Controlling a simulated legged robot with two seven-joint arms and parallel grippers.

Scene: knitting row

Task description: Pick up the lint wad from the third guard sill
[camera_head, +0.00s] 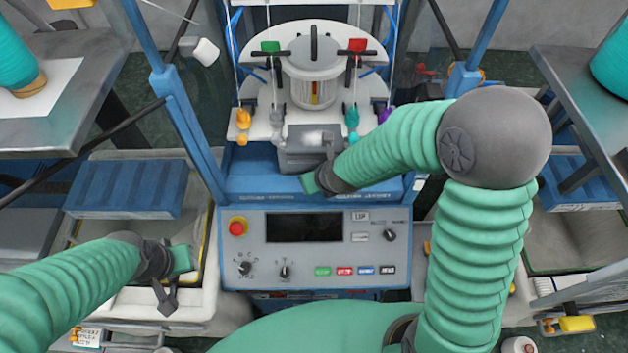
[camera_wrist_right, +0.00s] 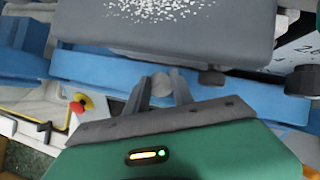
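My right gripper (camera_wrist_right: 162,82) points at the grey box in the right wrist view. A small pale grey round lump (camera_wrist_right: 162,86), which looks like the lint wad, fills the gap between its two fingertips, and both fingers appear to touch it. In the head view my right gripper (camera_head: 327,157) is at the right front of the grey box (camera_head: 298,160), and the lump cannot be made out there. White flecks (camera_wrist_right: 160,9) lie on the box top. Which sill is the third I cannot tell. My left gripper (camera_head: 165,297) hangs at the lower left, away from the box, its opening unclear.
A control panel (camera_head: 270,257) with a red stop button (camera_head: 237,227) stands below the blue machine ledge (camera_head: 262,185). A white cylinder (camera_head: 313,80) with yarn guides rises behind the box. Blue posts (camera_head: 187,120) flank the machine. Side tables hold teal cones (camera_head: 12,55).

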